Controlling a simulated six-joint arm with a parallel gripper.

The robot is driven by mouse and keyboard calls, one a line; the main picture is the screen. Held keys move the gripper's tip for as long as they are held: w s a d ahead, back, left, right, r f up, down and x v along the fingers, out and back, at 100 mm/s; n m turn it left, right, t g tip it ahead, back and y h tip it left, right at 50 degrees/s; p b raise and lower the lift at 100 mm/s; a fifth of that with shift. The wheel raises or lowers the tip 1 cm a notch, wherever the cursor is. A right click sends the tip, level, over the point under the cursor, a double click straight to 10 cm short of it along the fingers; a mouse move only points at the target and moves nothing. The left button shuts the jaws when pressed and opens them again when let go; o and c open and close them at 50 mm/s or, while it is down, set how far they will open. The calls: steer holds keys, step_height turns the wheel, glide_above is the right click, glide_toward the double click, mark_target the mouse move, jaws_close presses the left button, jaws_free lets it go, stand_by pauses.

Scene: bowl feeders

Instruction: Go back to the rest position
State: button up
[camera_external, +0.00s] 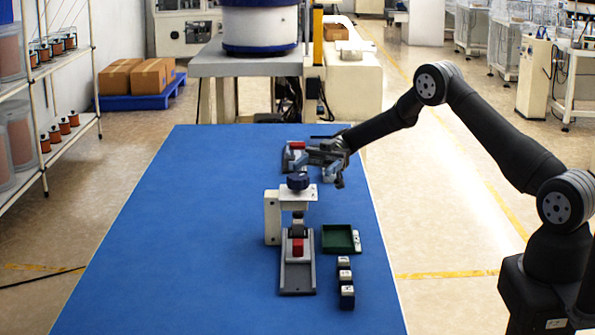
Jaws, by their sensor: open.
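My gripper (328,164) is open and hangs above the blue table (210,210), behind and to the right of a white fixture. My arm reaches in from the right side of the picture. The gripper's fingers are small and dark here, and I see nothing clearly held between them.
The white fixture (272,218) has a dark blue knob (298,181) and a red block (297,246) on its grey base. Another red block (297,145) is behind. The table's left side is clear.

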glide_toward(290, 183)
steer(key=x, duration=0.9)
steer(key=shift+s+d, duration=0.3)
steer(key=shift+s, duration=0.05)
steer(key=shift+w+m+t+y, duration=0.15)
steer(key=shift+m+t+y, duration=0.25)
steer(key=shift+m+y, duration=0.25)
steer(key=m+t+y, duration=0.1)
steer(key=y, duration=0.1)
steer(key=m+t+y, duration=0.2)
steer(key=shift+w+a, duration=0.1)
steer(key=shift+a, duration=0.05)
steer(key=m+t+y, duration=0.2)
steer(key=t, duration=0.1)
steer(key=m+t+y, duration=0.1)
steer(key=t, duration=0.1)
steer(key=shift+w+a+m, duration=0.1)
steer(key=shift+w+m, duration=0.2)
steer(key=shift+m, duration=0.05)
steer(key=v, duration=1)
steer(key=shift+f, duration=0.2)
